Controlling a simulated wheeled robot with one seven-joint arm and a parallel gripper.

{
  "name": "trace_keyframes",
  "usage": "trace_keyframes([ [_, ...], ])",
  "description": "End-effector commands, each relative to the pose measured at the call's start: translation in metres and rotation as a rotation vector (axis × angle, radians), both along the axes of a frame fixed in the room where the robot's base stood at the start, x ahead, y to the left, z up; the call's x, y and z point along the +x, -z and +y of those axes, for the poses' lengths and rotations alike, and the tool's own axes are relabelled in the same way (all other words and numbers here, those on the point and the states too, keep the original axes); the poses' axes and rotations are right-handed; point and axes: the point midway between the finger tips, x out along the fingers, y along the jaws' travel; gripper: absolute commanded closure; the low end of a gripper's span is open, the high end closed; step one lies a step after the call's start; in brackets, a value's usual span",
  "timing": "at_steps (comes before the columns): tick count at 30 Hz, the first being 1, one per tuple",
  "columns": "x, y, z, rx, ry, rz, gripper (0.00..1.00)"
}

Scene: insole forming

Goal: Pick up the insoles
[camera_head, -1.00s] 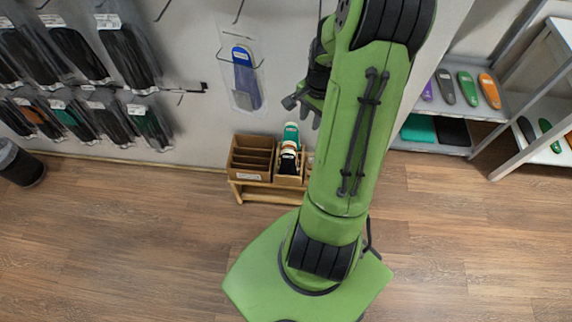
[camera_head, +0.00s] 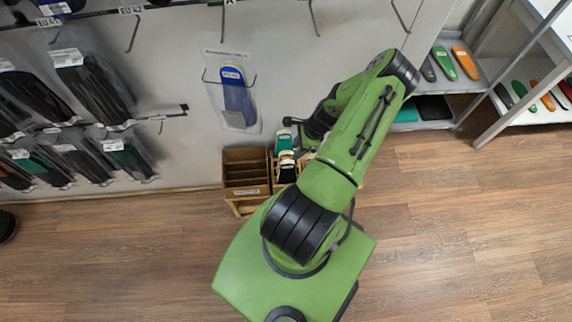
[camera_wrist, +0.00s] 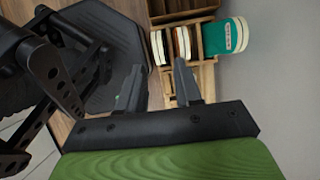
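Several insoles stand on edge in a wooden box on the floor stand by the wall, with a green one (camera_head: 284,141) at the back. In the wrist view the green insole (camera_wrist: 224,38) has a white rim and a label, and thin white, red and dark insoles (camera_wrist: 183,44) stand beside it. My gripper (camera_wrist: 158,78) is open, with its two fingers apart and nothing between them. The right finger's tip lies close to the insoles in the picture; I cannot tell whether it touches. In the head view my arm partly hides the gripper and the box.
An empty slotted wooden box (camera_head: 246,170) stands left of the insoles. A packaged blue insole (camera_head: 237,97) hangs on a wall hook above. Packaged dark insoles (camera_head: 90,85) hang at left. Shelves with coloured insoles (camera_head: 445,62) stand at right.

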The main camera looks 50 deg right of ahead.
Motion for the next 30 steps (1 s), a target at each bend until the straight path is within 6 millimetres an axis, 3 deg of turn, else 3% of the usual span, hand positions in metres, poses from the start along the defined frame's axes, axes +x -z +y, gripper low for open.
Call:
trace_keyframes([
  [1, 0.003, 0.012, 0.004, 0.003, -0.001, 0.000, 0.66],
  [7, 0.009, 0.035, 0.010, 0.001, -0.001, 0.000, 0.66],
  [13, 0.017, 0.070, 0.020, 0.001, -0.002, -0.001, 0.66],
  [21, 0.019, 0.076, 0.021, -0.002, -0.003, 0.001, 0.66],
  [23, 0.019, 0.076, 0.021, -0.002, -0.003, 0.001, 0.72],
  [28, 0.019, 0.076, 0.022, -0.001, -0.002, 0.002, 0.98],
  [30, 0.019, 0.076, 0.022, -0.001, -0.002, 0.002, 1.00],
])
